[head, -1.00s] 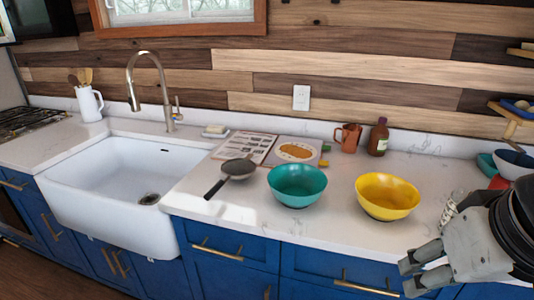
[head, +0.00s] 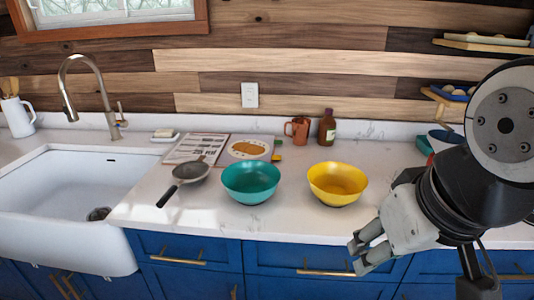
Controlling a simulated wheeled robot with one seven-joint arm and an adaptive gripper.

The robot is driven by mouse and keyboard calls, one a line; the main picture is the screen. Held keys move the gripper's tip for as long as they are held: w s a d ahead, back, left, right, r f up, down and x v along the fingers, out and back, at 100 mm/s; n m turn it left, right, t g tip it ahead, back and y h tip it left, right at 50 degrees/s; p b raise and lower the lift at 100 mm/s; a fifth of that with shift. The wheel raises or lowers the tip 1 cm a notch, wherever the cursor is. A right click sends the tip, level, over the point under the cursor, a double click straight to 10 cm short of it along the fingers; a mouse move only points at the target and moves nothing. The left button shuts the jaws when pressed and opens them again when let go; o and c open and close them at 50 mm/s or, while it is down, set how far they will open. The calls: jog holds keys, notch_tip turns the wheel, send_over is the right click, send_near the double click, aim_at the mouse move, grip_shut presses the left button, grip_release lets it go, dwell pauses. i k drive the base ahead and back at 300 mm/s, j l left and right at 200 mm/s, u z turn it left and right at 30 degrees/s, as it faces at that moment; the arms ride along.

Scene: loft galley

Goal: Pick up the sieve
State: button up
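The sieve (head: 191,171) is a dark grey round mesh pan with a black handle. It lies on the white counter between the sink and the teal bowl, its handle pointing to the front left. It overlaps the lower edge of the open cookbook in the picture. My gripper (head: 358,257) is at the lower right, in front of the counter edge near the blue drawers. Its fingers are apart with nothing visible between them. It is well to the right of the sieve, with both bowls between them in the picture.
A teal bowl (head: 251,182) and a yellow bowl (head: 337,183) stand right of the sieve. An open cookbook (head: 205,147), copper mug (head: 298,130) and brown bottle (head: 327,127) are behind. The white sink (head: 60,195) with its tap (head: 88,85) is left. Bare counter lies before the bowls.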

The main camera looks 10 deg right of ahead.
aim_at(191, 172)
jog(key=i+j+u, duration=0.2)
jog(key=u, duration=0.2)
jog(key=i+u, duration=0.3)
jog(key=u, duration=0.15)
jog(key=i+u, duration=0.4)
jog(key=k+j, duration=0.05)
jog(key=k, duration=0.05)
